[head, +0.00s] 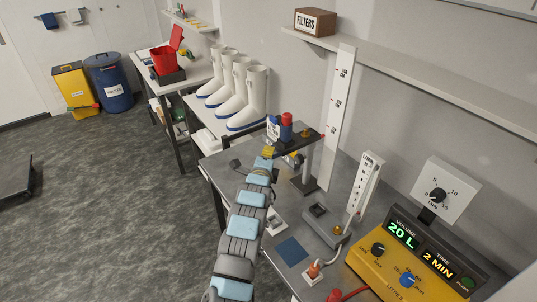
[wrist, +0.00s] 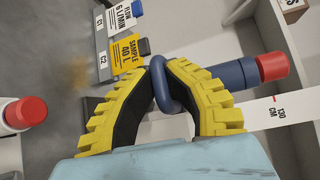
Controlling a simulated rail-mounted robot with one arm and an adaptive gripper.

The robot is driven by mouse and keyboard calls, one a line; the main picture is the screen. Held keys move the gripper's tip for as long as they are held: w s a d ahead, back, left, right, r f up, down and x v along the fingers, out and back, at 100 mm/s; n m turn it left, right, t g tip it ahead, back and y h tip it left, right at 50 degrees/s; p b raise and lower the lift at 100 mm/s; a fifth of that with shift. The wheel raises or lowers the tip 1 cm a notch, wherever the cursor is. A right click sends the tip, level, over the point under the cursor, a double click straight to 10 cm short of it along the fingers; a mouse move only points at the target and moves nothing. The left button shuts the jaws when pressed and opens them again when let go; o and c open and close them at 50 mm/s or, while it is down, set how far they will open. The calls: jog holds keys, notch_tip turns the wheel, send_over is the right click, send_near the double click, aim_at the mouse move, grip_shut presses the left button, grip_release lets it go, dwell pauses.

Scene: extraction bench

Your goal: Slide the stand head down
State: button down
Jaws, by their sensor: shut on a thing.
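The stand head (head: 300,139) is a dark flat bar high on a grey upright post (head: 308,162) on the bench. A blue cylinder with a red cap (head: 286,125) stands up at the head; it also shows in the wrist view (wrist: 236,74). A dark blue loop (wrist: 164,86) sits beside this cylinder. My gripper (head: 268,152) has yellow ribbed fingers and is at the left end of the head. In the wrist view, its fingertips (wrist: 166,70) are closed on the blue loop. The exact join between loop and head is hidden.
A tall white scale (head: 339,110) stands behind the post. A yellow meter (head: 410,260), a smaller white gauge (head: 365,185) and a grey block (head: 318,218) are on the bench. White boots (head: 240,92) stand behind. Labelled cards (wrist: 128,52) show close to my fingers.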

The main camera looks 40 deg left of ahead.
jog(key=shift+f, duration=0.35)
jog(key=c, duration=1.1)
grip_release()
jog(key=shift+r, duration=0.1)
jog(key=shift+s, duration=0.1)
jog(key=shift+v, duration=5.95)
